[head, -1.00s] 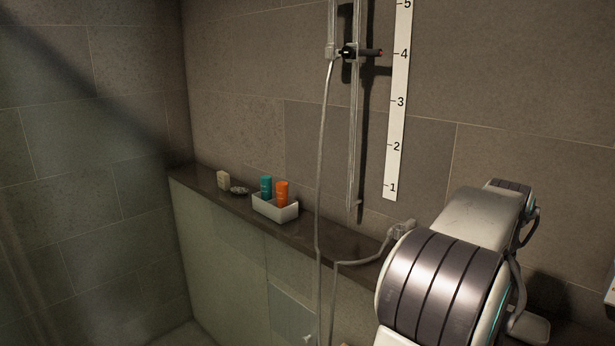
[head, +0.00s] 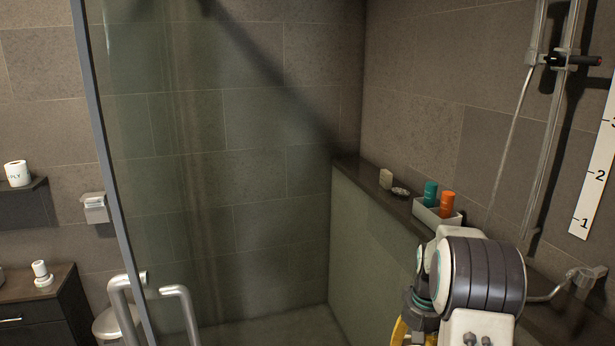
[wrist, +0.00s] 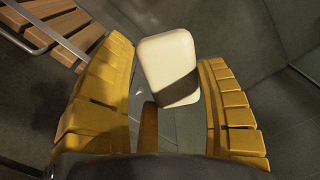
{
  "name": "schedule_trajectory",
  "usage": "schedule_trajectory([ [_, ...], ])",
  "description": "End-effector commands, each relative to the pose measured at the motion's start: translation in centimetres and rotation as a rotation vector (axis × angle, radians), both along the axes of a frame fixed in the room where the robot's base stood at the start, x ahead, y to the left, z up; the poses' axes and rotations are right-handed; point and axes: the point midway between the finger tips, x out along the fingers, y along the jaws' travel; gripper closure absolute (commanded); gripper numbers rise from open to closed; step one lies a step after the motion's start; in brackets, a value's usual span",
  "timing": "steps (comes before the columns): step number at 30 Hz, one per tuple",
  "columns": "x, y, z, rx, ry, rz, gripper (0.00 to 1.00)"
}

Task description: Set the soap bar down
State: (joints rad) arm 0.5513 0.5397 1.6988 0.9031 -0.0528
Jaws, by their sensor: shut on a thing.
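A cream, rounded soap bar (wrist: 168,58) is between the yellow fingers of my gripper (wrist: 166,62) in the wrist view. The gripper is shut on it, and part of the bar lies in shadow. In the head view only a yellow bit of my gripper (head: 400,331) shows at the bottom, below my arm; the held bar is hidden there.
A dark ledge (head: 357,168) runs along the tiled wall. On it stand a small cream block (head: 386,179), a small dish (head: 401,191) and a white tray (head: 427,213) with a teal bottle (head: 430,193) and an orange bottle (head: 447,204). A glass door with a handle (head: 182,310) is at left.

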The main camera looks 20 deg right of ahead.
Motion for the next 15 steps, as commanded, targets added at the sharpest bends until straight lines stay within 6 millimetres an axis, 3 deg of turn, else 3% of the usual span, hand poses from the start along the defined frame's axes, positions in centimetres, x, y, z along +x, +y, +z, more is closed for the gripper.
schedule_trajectory([
  [1, 1.4, 2.4, -1.1, 0.002, 0.004, 0.059, 0.67],
  [6, 4.5, 9.1, -4.0, 0.002, 0.003, 0.213, 0.67],
  [15, 6.4, 18.5, -7.8, 0.001, 0.002, 0.413, 0.67],
])
